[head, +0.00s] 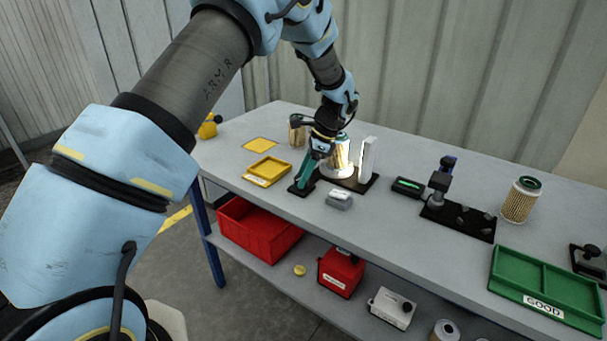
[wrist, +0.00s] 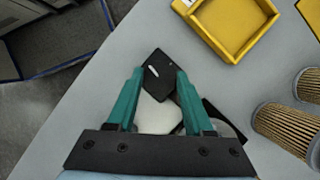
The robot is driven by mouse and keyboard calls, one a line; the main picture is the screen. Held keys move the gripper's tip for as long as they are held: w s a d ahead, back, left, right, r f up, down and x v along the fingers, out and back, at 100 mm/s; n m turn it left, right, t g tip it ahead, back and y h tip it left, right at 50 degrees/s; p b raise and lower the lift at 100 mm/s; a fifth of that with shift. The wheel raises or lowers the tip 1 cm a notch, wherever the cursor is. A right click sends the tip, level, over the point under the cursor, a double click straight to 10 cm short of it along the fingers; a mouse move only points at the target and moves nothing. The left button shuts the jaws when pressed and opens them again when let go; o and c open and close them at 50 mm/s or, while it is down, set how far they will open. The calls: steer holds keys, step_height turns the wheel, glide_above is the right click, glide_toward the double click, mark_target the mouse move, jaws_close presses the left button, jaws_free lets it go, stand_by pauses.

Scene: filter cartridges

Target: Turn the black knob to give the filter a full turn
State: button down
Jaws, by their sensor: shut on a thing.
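My gripper (head: 304,178) is at the near-left end of the black filter stand, its teal fingers pointing down. In the wrist view my gripper (wrist: 159,82) has its fingertips on either side of the black knob (wrist: 159,72), shut on it. The knob is a dark block with a short white mark on top, turned at an angle to the fingers. A brightly lit pleated filter (head: 341,158) stands on the stand behind my gripper, partly covered by my wrist. A white upright panel (head: 367,158) stands to its right.
Another filter (head: 297,131) stands behind my wrist. A yellow tray (head: 267,169) lies left, a small grey box (head: 339,199) in front. A black device (head: 408,187), a clamp fixture (head: 440,180), a filter (head: 520,200) and a green GOOD tray (head: 545,287) are to the right.

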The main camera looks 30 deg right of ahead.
steer(key=n+g, duration=0.1)
steer(key=n, duration=0.3)
steer(key=shift+w+n+g, duration=0.15)
steer(key=shift+n+g, duration=0.15)
steer(key=shift+g, duration=0.1)
steer(key=n+g, duration=0.1)
steer(key=n, duration=0.1)
steer(key=n+g, duration=0.1)
steer(key=n, duration=0.2)
steer(key=shift+w+n+b, duration=0.15)
steer(key=shift+n+b, duration=0.15)
steer(key=n+g+h, duration=0.1)
steer(key=n, duration=0.3)
steer(key=shift+w+a, duration=0.1)
steer(key=n, duration=0.2)
steer(key=n+g+h, duration=0.1)
steer(key=n, duration=0.2)
steer(key=shift+a+h, duration=0.1)
steer(key=shift+h, duration=0.2)
steer(key=shift+n+b, duration=0.3)
steer(key=shift+c, duration=1.4)
jaws_free()
steer(key=shift+w+r, duration=0.1)
